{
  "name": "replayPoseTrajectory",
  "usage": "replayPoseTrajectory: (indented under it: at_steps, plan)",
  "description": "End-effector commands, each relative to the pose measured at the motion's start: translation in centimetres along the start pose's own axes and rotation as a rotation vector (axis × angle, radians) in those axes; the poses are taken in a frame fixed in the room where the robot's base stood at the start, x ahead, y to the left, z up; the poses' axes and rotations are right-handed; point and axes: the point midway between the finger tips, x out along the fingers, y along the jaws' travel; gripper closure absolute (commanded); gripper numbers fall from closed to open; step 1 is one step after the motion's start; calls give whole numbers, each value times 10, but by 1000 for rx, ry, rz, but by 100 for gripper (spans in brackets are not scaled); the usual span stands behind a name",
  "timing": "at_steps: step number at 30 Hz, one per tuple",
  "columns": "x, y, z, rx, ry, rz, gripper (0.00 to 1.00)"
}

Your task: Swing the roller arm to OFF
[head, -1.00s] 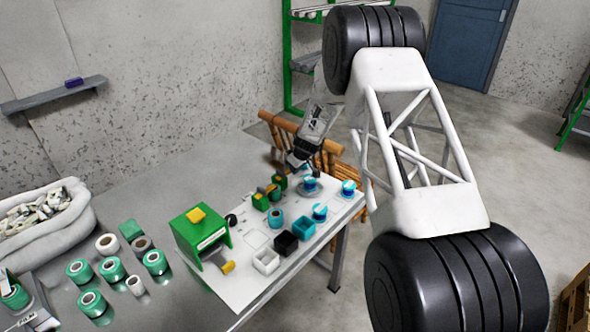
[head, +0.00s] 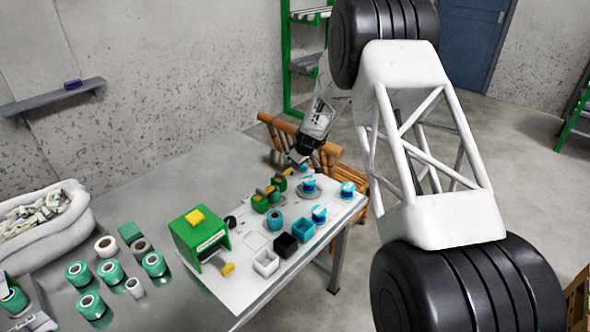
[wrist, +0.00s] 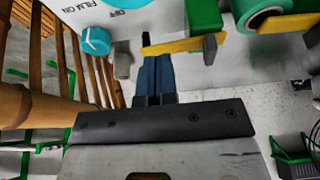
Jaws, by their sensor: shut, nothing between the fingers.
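A yellow bar (wrist: 185,45) with a dark end and a grey post (wrist: 210,49) reaches out from a green block (wrist: 205,14) in the wrist view; it looks like the roller arm. My gripper (wrist: 155,60) is shut and empty, its blue fingers just below the bar's left part; I cannot tell whether they touch it. "OFF" is printed on the white board to the left, beside "FILM ON" and a teal knob (wrist: 96,41). In the head view my gripper (head: 299,163) is at the board's far end, near the green blocks with yellow bars (head: 260,202); its fingers are too small to make out.
The white board (head: 240,290) also carries blue-topped knobs (head: 348,189), a black bin (head: 285,244), a white bin (head: 266,262) and a green box (head: 200,238). Green rolls (head: 78,272) stand on the grey table at left. A bamboo chair (head: 330,150) stands close behind the board.

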Motion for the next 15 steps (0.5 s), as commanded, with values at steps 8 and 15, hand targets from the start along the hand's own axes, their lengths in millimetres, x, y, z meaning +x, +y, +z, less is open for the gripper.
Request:
replayPoseTrajectory:
  at_steps: [8,15]
  plan:
    - [-31,0,0,-1,0,1,100]
    - [-40,0,0,0,0,0,100]
